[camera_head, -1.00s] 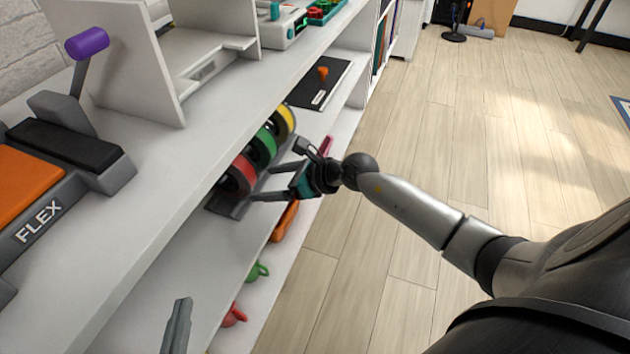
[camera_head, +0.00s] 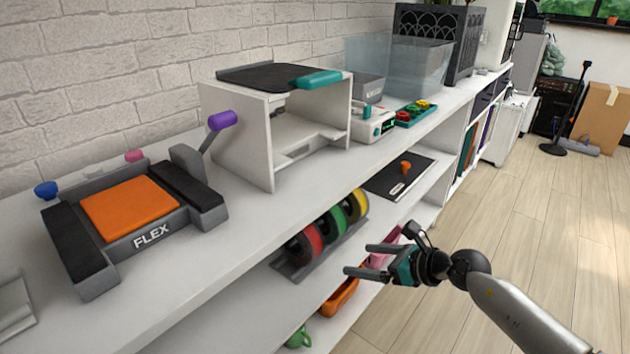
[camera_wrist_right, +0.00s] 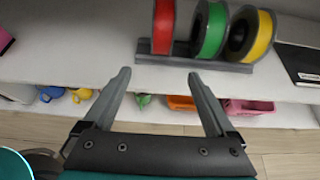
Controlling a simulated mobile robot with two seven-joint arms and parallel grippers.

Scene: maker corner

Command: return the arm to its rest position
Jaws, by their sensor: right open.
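My right gripper (camera_head: 366,261) is open and empty, in front of the shelf unit. Its arm comes in from the lower right in the head view. In the right wrist view its two fingers (camera_wrist_right: 158,80) stand wide apart with nothing between them. A rack with red (camera_head: 305,243), green (camera_head: 331,225) and yellow (camera_head: 355,206) spools stands on the shelf just beyond the fingers, apart from them. The spools also show at the top of the right wrist view, the green one (camera_wrist_right: 209,30) in the middle. My left gripper is not in view.
A grey FLEX press (camera_head: 150,237) with an orange bed and a white open-fronted machine (camera_head: 237,140) stand on the countertop. A black panel (camera_head: 385,186) lies on the shelf right of the spools. Orange (camera_head: 341,298) and pink bins sit lower. The wooden floor (camera_head: 510,220) at right is clear.

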